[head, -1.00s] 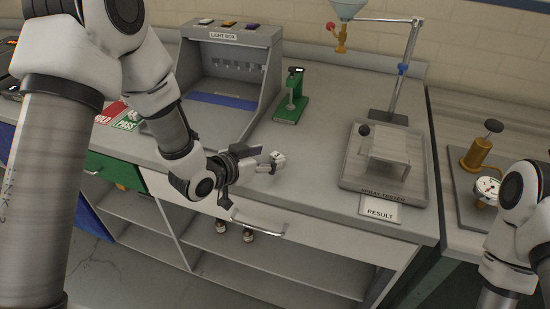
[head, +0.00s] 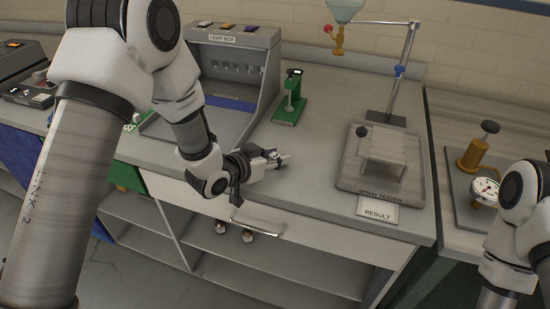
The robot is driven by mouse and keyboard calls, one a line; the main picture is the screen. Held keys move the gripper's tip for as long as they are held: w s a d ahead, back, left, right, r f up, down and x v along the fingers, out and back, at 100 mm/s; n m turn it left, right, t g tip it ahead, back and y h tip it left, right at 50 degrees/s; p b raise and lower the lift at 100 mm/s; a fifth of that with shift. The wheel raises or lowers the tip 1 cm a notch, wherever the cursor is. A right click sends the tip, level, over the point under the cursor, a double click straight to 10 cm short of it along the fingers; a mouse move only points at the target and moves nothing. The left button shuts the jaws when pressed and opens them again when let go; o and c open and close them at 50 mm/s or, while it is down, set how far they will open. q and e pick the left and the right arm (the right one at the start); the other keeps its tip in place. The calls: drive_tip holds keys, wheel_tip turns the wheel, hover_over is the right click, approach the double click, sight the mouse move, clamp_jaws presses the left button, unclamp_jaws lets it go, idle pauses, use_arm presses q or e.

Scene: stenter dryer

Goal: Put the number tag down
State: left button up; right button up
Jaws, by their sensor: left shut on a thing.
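My left gripper (head: 272,158) is over the worktop, left of the spray tester (head: 350,182). It is shut on a small pale number tag (head: 281,160), which shows at its fingertips. The tag is small, and its number cannot be read. I cannot tell whether the tag touches the worktop. The RESULT card (head: 377,211) lies in front of the spray tester, to the right of the gripper. My right arm shows at the right edge, but its gripper is out of view.
The light box (head: 231,50) and a green gauge stand (head: 289,100) stand behind the left gripper. A tall stand with a funnel (head: 343,10) rises at the back. A brass-coloured device and dial (head: 485,191) are at right. The worktop (head: 305,150) between gripper and spray tester is clear.

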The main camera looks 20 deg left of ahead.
sight(275, 157)
use_arm(q)
drive_tip(key=shift+r, duration=0.4)
wheel_tip(275, 157, up, 2)
drive_tip(key=shift+r, duration=0.1)
drive_tip(key=s, duration=0.2)
drive_tip(key=s+b, duration=0.1)
drive_tip(key=s, duration=0.3)
drive_tip(key=shift+s+r+b, duration=0.35)
drive_tip(key=shift+s+b, duration=0.05)
drive_tip(key=shift+s+r+p, duration=0.5)
drive_tip(key=shift+s+p, duration=0.1)
drive_tip(key=shift+s, duration=0.2)
drive_tip(key=s+p, duration=0.7)
drive_tip(key=p, duration=0.8)
drive_tip(key=shift+s, duration=0.25)
